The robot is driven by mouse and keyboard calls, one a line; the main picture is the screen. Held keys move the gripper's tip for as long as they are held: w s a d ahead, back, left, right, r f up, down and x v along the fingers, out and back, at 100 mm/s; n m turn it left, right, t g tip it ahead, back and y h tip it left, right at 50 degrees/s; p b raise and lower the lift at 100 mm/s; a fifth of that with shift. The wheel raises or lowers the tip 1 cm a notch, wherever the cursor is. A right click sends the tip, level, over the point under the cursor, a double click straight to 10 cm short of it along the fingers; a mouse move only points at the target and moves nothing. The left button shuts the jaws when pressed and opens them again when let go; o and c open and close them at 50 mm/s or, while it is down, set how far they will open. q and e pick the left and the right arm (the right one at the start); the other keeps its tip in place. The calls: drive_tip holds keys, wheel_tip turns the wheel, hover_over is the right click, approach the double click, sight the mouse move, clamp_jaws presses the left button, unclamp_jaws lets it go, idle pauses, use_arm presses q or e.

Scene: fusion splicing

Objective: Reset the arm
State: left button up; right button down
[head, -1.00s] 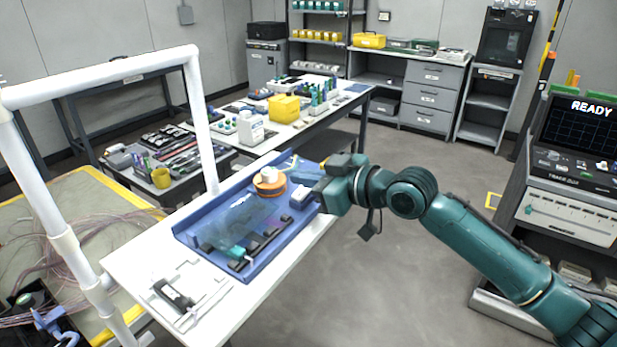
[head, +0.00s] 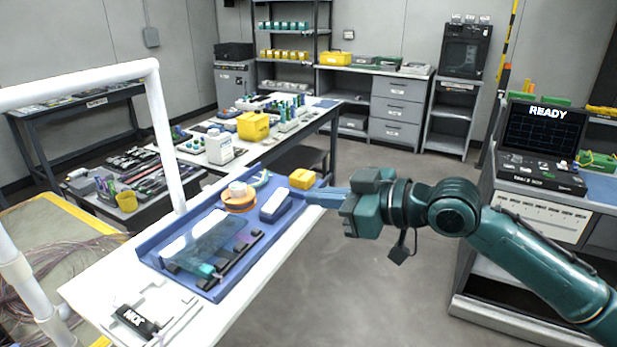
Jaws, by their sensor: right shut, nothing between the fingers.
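My right arm comes in from the right, teal and jointed. Its gripper (head: 326,197) points left, shut and empty, with its blue fingers at the right edge of the blue tray (head: 150,246). The fingertips appear just right of a dark blue box with a white top (head: 276,205). Whether they touch anything cannot be told. My left gripper is not in view.
The tray holds an orange spool (head: 239,199) and a clear sheet over small dark parts. A white pipe frame (head: 160,130) stands left. A console reading READY (head: 545,130) stands right. Open floor lies between.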

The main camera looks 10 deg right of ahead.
drive_tip(key=s+d+f+m+t+h, duration=0.1)
drive_tip(key=s+f+m+h, duration=0.3)
drive_tip(key=f, duration=1)
drive_tip(key=s+f+m+t+h, duration=0.1)
drive_tip(key=s+f+m, duration=0.2)
drive_tip(key=s+f, duration=0.7)
drive_tip(key=s+d+f+m+h, duration=0.1)
drive_tip(key=s+d+f, duration=0.1)
drive_tip(key=f, duration=0.3)
drive_tip(key=s+d+f+m+g+h, duration=0.1)
drive_tip(key=s+f+h, duration=0.1)
drive_tip(key=s+f, duration=0.2)
wheel_tip(320, 180, down, 2)
drive_tip(key=shift+s+d+f, duration=0.2)
drive_tip(key=shift+s+d, duration=0.1)
drive_tip(key=shift+d, duration=0.05)
